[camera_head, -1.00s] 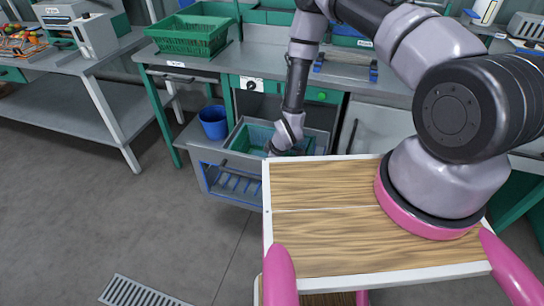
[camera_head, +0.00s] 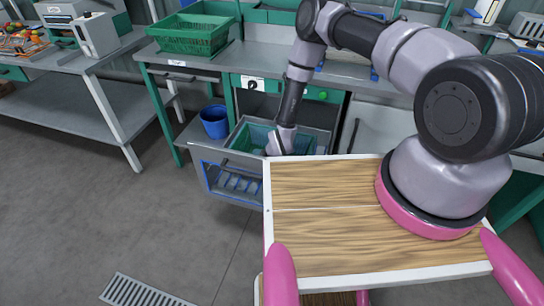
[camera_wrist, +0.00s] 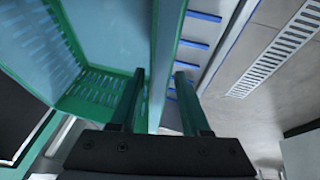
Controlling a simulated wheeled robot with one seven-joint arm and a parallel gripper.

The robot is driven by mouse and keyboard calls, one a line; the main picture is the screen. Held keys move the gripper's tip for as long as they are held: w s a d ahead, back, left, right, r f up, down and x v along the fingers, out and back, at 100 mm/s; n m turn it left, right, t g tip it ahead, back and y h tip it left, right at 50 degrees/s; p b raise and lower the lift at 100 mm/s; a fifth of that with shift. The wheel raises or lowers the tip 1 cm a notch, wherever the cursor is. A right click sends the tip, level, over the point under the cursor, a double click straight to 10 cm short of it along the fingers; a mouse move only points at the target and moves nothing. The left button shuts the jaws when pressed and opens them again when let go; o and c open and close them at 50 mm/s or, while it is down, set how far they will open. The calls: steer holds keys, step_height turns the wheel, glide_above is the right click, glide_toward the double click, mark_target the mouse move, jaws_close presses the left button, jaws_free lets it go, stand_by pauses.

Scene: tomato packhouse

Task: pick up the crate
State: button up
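A green crate (camera_head: 247,137) sits in an open drawer-like bay under the workbench in the head view. In the wrist view its slotted floor and walls (camera_wrist: 95,88) fill the left side. My gripper (camera_wrist: 160,72) is open, with its two fingers apart. The crate's long side wall runs between the fingers, one finger on the inner side and one on the outer side. I cannot tell whether either finger touches it. In the head view my wrist reaches down at the crate's right end, and the fingers are hidden there.
Another green crate (camera_head: 188,35) stands on the workbench (camera_head: 190,62). A blue bucket (camera_head: 214,121) stands left of the bay. A blue rack (camera_head: 232,180) shows on the front of the bay. The floor at the left is clear, with a drain grate (camera_head: 142,291).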

jaws_close()
stand_by(1.2)
